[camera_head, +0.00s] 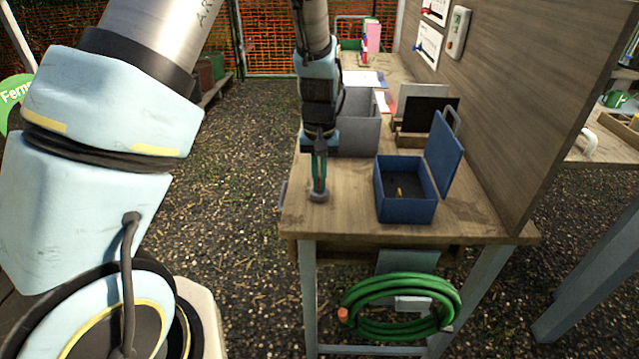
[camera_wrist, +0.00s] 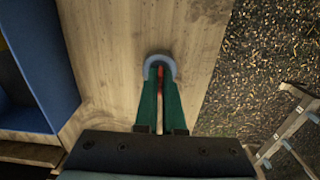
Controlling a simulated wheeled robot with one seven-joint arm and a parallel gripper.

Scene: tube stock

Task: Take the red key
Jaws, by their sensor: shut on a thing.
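My gripper (camera_head: 319,188) points down at the near left corner of the wooden workbench. Its green fingers also show in the wrist view (camera_wrist: 160,75), closed on a thin red thing (camera_wrist: 161,71), which looks like the red key. A grey, rounded piece (camera_wrist: 159,58) curves around the fingertips; it shows in the head view (camera_head: 319,197) at the bench top. Whether this piece is part of the key or a separate holder, I cannot tell. The fingers hide most of the key.
An open blue box (camera_head: 405,211) with a small yellowish item (camera_head: 399,193) inside stands right of my gripper, its lid raised. A grey bin (camera_head: 361,133) stands just behind. A wooden panel (camera_head: 535,95) rises at the right. A green hose (camera_head: 400,330) hangs below the bench front.

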